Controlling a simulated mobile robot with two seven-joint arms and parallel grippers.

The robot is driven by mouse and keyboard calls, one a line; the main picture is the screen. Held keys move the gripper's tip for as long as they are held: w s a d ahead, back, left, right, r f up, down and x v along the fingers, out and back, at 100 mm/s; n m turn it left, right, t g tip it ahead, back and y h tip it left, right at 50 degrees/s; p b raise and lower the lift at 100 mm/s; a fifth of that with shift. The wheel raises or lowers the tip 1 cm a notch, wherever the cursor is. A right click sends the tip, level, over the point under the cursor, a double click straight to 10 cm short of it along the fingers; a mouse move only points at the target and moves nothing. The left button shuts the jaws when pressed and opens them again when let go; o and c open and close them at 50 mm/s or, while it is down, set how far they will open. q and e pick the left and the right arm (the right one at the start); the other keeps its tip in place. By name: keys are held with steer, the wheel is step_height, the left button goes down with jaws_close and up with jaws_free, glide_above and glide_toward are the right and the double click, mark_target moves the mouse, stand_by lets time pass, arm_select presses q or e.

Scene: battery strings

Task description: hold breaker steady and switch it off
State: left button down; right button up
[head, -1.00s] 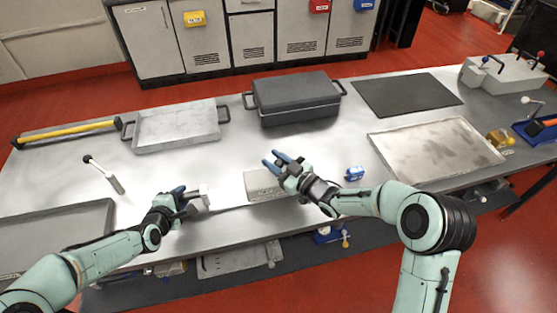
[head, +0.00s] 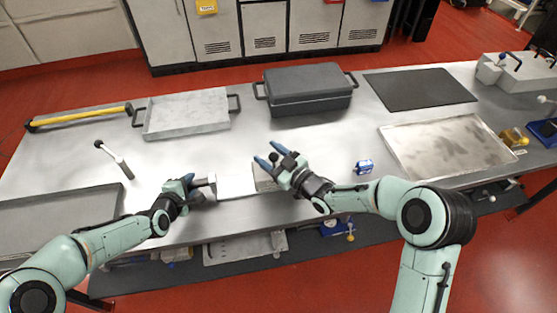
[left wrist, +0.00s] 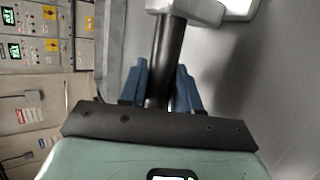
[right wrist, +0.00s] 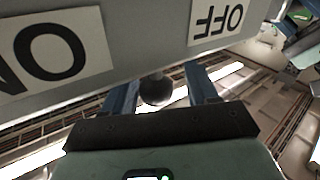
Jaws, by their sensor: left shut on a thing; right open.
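The breaker (head: 264,184) is a light grey box near the table's front edge, partly hidden by my right gripper. Its face shows "OFF" (right wrist: 219,18) and "ON" (right wrist: 45,52) labels in the right wrist view. My right gripper (head: 267,160) is open at it. A dark round knob (right wrist: 156,90) sits between its blue fingers (right wrist: 163,95); I cannot tell whether they touch it. My left gripper (head: 197,181) is shut on a black bar (left wrist: 168,60) with a pale grey end piece (left wrist: 190,8). How this bar joins the breaker is not clear.
A blue-and-white small block (head: 364,167) lies right of the breaker. Behind stand a dark lidded case (head: 308,92) and a grey tray (head: 185,125).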

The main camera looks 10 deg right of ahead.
arm_select(q)
steer(key=shift+s+f, duration=0.25)
steer(key=shift+f, duration=0.25)
arm_select(e)
steer(key=v, duration=1.1)
steer(key=shift+s, duration=0.3)
steer(key=shift+d, duration=0.15)
arm_select(q)
steer(key=c, duration=0.8)
jaws_free()
steer(key=shift+o, duration=0.4)
steer(key=shift+w+r, duration=0.1)
steer(key=shift+r, duration=0.05)
steer(key=shift+w+r, duration=0.1)
steer(key=shift+r, duration=0.1)
arm_select(e)
steer(key=shift+w, duration=0.1)
